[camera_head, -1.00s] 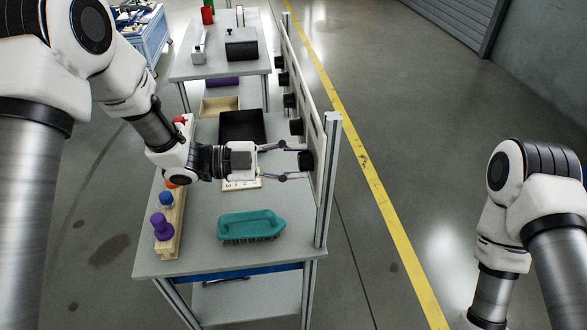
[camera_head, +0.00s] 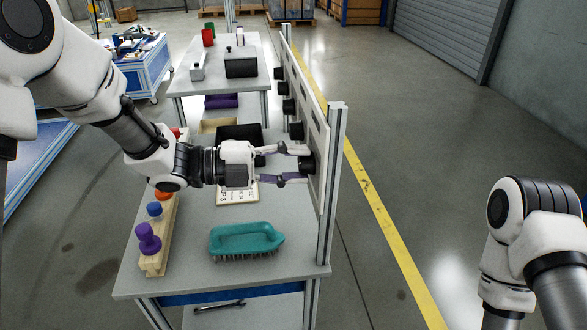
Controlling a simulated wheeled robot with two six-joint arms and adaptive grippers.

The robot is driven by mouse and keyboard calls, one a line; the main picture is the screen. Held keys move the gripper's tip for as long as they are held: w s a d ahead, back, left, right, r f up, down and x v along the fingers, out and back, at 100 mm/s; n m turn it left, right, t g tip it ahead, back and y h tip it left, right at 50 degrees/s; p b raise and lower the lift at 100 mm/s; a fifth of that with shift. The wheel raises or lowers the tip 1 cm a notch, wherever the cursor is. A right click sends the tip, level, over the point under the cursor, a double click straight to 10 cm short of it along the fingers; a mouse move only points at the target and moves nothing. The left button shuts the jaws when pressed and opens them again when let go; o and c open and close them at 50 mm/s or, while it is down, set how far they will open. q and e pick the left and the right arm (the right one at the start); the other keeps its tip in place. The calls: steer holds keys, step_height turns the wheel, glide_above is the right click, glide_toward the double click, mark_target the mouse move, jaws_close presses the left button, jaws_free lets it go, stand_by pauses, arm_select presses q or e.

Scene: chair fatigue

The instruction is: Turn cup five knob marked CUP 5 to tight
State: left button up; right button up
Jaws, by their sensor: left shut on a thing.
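The upright panel (camera_head: 318,130) stands along the right edge of the table and carries a row of black knobs on its left face. The nearest black knob (camera_head: 307,165) is at the near end of the row; its marking cannot be read from here. My left gripper (camera_head: 301,165) reaches in from the left with its fingertips at this nearest knob, shut on it. The fingers partly cover the knob, so its turn position does not show. My right arm is at the right edge, and its gripper is out of view.
On the table (camera_head: 185,283) lie a teal brush (camera_head: 245,239), a wooden rack (camera_head: 155,262) with coloured knobs, a white card (camera_head: 236,194) and a black tray (camera_head: 232,131). A metal post (camera_head: 333,190) stands at the panel's near end. The floor to the right is clear.

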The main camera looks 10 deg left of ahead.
stand_by(0.3)
arm_select(q)
steer(key=o, duration=1.1)
steer(key=shift+o, duration=0.2)
steer(key=v, duration=1.2)
